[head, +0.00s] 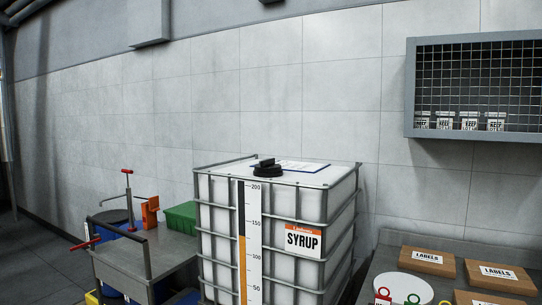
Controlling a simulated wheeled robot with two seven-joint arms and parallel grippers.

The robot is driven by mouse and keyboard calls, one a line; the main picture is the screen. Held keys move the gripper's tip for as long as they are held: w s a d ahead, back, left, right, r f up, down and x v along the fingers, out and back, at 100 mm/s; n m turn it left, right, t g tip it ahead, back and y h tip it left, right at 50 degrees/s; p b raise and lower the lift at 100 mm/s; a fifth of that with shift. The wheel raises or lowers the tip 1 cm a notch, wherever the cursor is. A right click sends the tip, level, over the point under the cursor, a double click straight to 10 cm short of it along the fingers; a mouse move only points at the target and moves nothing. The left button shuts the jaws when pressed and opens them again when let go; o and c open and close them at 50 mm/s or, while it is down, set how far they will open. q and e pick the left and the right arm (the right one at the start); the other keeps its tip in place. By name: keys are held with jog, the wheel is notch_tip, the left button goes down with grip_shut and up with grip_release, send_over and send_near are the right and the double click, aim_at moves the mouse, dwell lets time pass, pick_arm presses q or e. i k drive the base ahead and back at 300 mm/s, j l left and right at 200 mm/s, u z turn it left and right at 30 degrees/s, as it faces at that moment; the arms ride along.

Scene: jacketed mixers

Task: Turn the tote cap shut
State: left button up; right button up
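The tote (221,219) is a large white container in a grey cage, standing in the middle of the head view. It carries a SYRUP label and a level scale on its front. The black tote cap (268,171) sits on the tote's top, near the front edge, with a raised black grip on it. I cannot tell from here how far the cap is turned. Neither of my grippers shows in the head view.
A papers-like sheet (302,166) lies on the tote top behind the cap. A cart (165,254) with a green bin (181,217) stands at left. A bench at right holds LABELS boxes (428,261) and a white round plate (402,287). A wire-fronted cabinet (409,90) hangs at upper right.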

aim_at(268, 166)
jog(key=i+j+z, duration=0.1)
jog(key=i, duration=0.45)
jog(key=i+j+z, duration=0.1)
jog(key=i, duration=0.5)
